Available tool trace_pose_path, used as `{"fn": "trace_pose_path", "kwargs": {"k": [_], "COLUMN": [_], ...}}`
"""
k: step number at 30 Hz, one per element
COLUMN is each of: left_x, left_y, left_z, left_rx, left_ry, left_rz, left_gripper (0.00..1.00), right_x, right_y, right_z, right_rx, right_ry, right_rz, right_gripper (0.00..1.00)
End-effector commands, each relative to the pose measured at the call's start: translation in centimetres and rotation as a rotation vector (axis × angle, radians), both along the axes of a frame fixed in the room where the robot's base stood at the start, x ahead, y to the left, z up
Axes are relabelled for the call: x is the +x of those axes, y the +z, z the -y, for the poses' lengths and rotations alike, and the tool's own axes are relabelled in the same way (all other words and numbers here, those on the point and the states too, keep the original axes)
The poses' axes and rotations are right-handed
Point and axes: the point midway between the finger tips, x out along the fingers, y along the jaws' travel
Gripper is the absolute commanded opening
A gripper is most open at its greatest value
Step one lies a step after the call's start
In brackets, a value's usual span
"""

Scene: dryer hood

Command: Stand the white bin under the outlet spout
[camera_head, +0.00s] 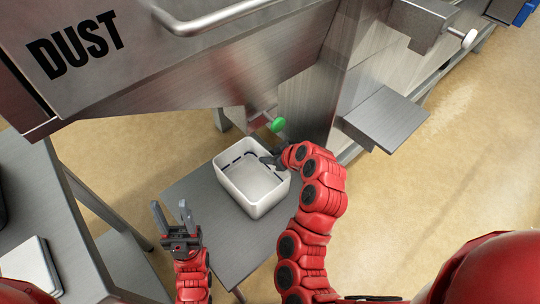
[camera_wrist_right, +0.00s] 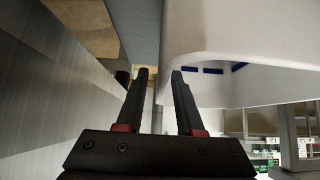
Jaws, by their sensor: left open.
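The white bin (camera_head: 262,205) stands upright and empty on a small grey table, with dark blue marks on its inner walls. My right gripper (camera_head: 268,160) is at the bin's right-rear rim, one finger reaching over it. In the right wrist view its fingers (camera_wrist_right: 158,72) are apart, with the bin (camera_wrist_right: 235,85) close at the right one; I cannot tell if they touch. My left gripper (camera_head: 170,212) is open and empty, left of the bin and apart from it. The outlet spout seems to be the metal part near the green knob (camera_head: 278,124), partly hidden behind the bin and hood.
The small table (camera_head: 188,193) has bare room left of the bin. The steel hood marked DUST (camera_head: 150,85) overhangs behind it. A grey shelf plate (camera_head: 388,120) juts out at the right. A grey bench (camera_head: 40,200) stands at the left.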

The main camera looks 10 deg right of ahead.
Motion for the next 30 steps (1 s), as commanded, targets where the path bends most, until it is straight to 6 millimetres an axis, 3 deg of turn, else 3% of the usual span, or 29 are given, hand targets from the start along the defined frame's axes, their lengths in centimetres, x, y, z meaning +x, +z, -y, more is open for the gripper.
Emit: {"fn": "trace_pose_path", "kwargs": {"k": [7, 15, 21, 30], "left_x": [0.0, 0.0, 0.0, 0.0], "left_y": [0.4, 1.0, 5.0, 7.5], "left_z": [0.0, 0.0, 0.0, 0.0], "left_rx": [0.0, 0.0, 0.0, 0.0], "left_ry": [0.0, 0.0, 0.0, 0.0], "left_rz": [0.0, 0.0, 0.0, 0.0], "left_gripper": [0.5, 0.5, 0.5, 0.5], "right_x": [-0.5, -3.5, -5.3, -6.3], "right_y": [1.2, 4.9, 7.6, 8.7], "right_z": [0.5, 2.7, 3.8, 5.0], "right_rx": [0.0, -0.001, 0.004, -0.006], "right_ry": [-0.003, -0.006, -0.001, -0.006], "right_rz": [0.002, 0.006, -0.002, 0.005], "right_gripper": [0.36, 0.36, 0.36, 0.36]}}
